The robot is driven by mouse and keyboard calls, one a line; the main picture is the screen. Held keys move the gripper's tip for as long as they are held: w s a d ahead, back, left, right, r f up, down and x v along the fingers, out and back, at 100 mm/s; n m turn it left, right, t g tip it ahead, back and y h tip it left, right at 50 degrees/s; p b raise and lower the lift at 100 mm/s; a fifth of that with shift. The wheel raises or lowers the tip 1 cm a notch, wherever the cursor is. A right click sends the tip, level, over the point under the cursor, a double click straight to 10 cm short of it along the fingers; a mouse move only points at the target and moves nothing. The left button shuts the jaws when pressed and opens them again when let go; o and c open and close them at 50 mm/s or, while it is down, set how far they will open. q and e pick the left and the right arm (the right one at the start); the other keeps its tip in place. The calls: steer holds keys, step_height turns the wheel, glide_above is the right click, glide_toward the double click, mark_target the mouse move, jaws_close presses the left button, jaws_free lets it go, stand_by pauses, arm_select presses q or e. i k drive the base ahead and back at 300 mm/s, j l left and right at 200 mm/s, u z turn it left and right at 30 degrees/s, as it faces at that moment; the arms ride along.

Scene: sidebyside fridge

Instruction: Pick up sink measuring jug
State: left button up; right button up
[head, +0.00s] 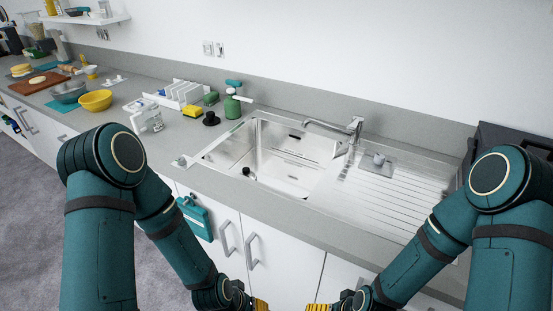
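A clear, whitish jug with dark markings (149,117), which looks like the measuring jug, stands upright on the counter left of the sink. Its handle seems to be on its left side. My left gripper (260,304) shows only as a yellow part at the bottom edge, low in front of the cabinets and well apart from the jug. My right gripper (319,307) shows likewise as a yellow part just to its right. The fingertips of both are cut off by the frame, so their opening is hidden.
The steel sink (270,155) has a faucet (340,130) behind it and a drainer on its right. A green bottle (232,106), black stopper-like item (211,118), yellow sponge (193,111) and white rack (183,92) stand near the jug. A yellow bowl (95,100) is further left.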

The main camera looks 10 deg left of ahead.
mark_target(150, 112)
steer(key=i+j+u, duration=0.2)
steer(key=j, duration=0.25)
steer(key=i+j+u, duration=0.15)
steer(key=j, duration=0.3)
steer(key=i+j+u, duration=0.2)
steer(key=i+j, duration=0.1)
steer(key=j, duration=0.15)
